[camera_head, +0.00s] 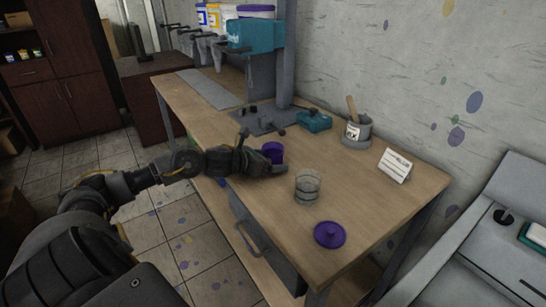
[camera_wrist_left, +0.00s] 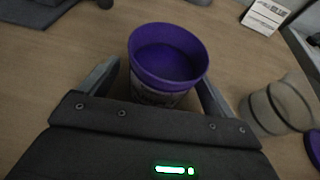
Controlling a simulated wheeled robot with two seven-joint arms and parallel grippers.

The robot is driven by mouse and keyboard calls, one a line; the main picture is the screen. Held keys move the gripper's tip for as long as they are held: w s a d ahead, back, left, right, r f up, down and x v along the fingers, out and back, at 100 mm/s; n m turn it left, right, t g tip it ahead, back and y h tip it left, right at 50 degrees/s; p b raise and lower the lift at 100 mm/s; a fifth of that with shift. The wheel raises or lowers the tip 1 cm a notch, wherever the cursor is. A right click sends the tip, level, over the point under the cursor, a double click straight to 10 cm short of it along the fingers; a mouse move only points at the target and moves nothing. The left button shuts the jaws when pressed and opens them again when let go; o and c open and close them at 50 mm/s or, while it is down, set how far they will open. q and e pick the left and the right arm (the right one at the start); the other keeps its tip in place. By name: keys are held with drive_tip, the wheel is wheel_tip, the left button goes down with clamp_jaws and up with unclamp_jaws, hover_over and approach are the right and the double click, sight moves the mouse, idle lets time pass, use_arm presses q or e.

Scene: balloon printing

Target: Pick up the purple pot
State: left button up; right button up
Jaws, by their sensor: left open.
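The purple pot (camera_head: 273,150) stands upright on the wooden table, partly hidden behind my left gripper in the head view. In the left wrist view the open-topped purple pot (camera_wrist_left: 167,60) shows between the two fingers. My left gripper (camera_head: 281,168) is open around the pot, with one finger on each side; I cannot tell whether either finger touches it. A purple lid (camera_head: 329,234) with a knob lies on the table nearer the front corner. My right gripper is not in view.
A glass jar (camera_head: 307,187) stands close to the right of my left gripper. A white card (camera_head: 395,165), a grey pot with a brush (camera_head: 357,132) and a teal stamp block (camera_head: 314,121) are farther back. A grey machine column (camera_head: 284,60) rises behind.

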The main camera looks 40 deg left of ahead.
use_arm(q)
drive_tip(key=shift+x, duration=0.85)
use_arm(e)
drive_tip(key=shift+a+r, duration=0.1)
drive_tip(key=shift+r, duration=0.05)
use_arm(q)
drive_tip(key=shift+c, duration=0.2)
drive_tip(key=c, duration=1.2)
drive_tip(key=shift+o, duration=0.2)
